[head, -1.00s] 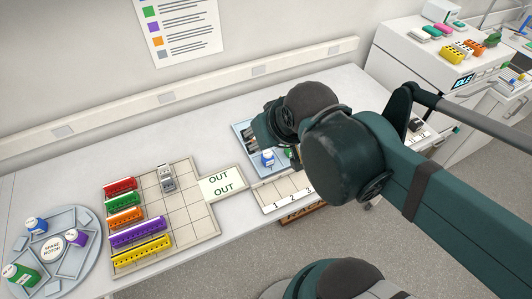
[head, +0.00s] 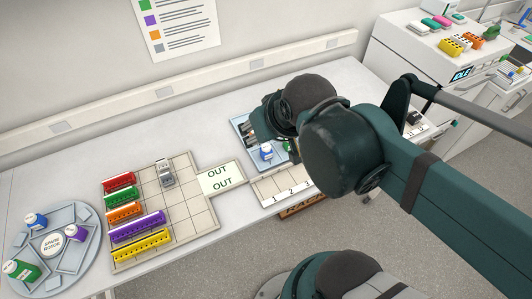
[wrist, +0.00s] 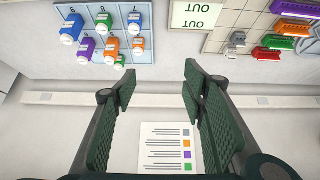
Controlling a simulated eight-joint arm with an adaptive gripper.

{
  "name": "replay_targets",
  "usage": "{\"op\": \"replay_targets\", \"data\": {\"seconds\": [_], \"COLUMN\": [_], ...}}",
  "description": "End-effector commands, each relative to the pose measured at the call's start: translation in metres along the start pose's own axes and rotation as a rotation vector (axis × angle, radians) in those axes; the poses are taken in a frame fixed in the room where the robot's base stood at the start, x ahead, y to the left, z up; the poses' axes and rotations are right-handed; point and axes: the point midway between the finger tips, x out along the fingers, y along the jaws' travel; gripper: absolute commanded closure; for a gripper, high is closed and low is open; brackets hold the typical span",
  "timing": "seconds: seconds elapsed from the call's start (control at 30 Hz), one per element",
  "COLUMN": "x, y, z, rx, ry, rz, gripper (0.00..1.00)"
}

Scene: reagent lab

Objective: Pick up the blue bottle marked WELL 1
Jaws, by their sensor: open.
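Three blue bottles show. In the wrist view, one blue bottle (wrist: 72,26) stands at the left of a pale blue tray (wrist: 147,57) and another blue bottle (wrist: 134,22) stands at its right. A third blue bottle (head: 36,221) is on the round rotor at far left in the head view. No WELL 1 marking is readable on any of them. My gripper (wrist: 158,82) is open and empty, its fingers apart, with bare table and wall beyond them. In the head view my arm hides much of the tray; one blue bottle (head: 266,152) shows below my gripper.
Purple (wrist: 86,48), orange (wrist: 112,47) and green (wrist: 103,21) bottles crowd the same tray. A gridded board (head: 200,215) with coloured racks lies left of it, joined by an OUT plate (head: 220,178). The wall (head: 270,40) runs close behind. The table at back left is clear.

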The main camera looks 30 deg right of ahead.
Motion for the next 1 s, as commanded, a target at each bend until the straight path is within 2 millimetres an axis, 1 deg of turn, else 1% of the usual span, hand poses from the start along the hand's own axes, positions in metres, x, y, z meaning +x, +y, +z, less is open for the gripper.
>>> {"op": "replay_targets", "data": {"seconds": [0.17,0.37,0.57,1.0], "x": [0.002,0.011,0.028,0.073], "y": [0.001,0.004,0.009,0.024], "z": [-0.001,-0.004,-0.008,-0.015], "rx": [0.014,0.081,0.200,0.501], "ry": [-0.006,-0.033,-0.080,-0.189], "rz": [0.002,0.009,0.027,0.099], "gripper": [0.57,0.57,0.57,0.57]}}
